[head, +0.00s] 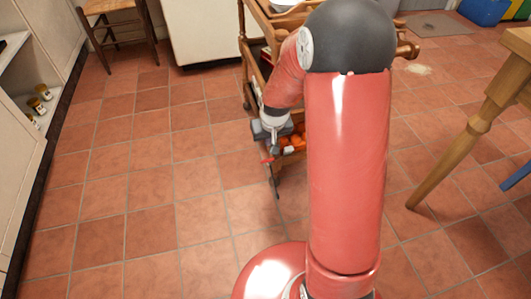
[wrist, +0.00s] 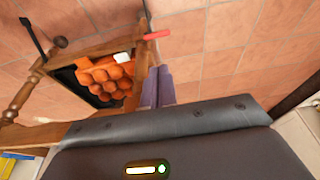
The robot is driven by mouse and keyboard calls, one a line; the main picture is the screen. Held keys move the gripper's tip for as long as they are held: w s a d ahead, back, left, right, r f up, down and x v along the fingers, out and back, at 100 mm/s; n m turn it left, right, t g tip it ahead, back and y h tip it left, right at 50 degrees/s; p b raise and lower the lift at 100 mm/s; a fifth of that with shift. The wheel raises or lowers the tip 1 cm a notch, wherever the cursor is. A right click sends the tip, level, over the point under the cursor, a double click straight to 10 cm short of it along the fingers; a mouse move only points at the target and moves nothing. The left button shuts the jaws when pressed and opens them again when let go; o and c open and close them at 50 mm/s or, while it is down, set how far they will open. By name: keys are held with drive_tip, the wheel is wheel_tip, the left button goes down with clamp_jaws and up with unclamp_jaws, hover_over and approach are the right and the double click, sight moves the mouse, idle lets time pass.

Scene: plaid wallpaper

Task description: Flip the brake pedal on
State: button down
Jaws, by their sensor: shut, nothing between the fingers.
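The brake pedal appears to be a small red bar (head: 267,160) low at the near corner of a wooden trolley (head: 255,62). In the wrist view the red bar (wrist: 157,35) lies just beyond my fingertips, with a thin dark piece beside it. My gripper (head: 273,148) points down beside the trolley's lower shelf. In the wrist view my gripper (wrist: 158,70) has its two fingers together with nothing between them. A small gap seems to separate the fingertips from the red bar, but I cannot tell whether they touch.
Orange round items (wrist: 103,80) lie in the trolley's lower shelf, close to my fingers. A wooden table leg (head: 465,145) stands at the right. A chair (head: 112,25) is at the back left, and shelves (head: 20,85) line the left edge. The tiled floor on the left is clear.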

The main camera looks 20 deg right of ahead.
drive_tip(key=b+x, duration=0.1)
drive_tip(key=x, duration=0.9)
drive_tip(key=shift+b, duration=0.4)
drive_tip(key=shift+s+d, duration=0.15)
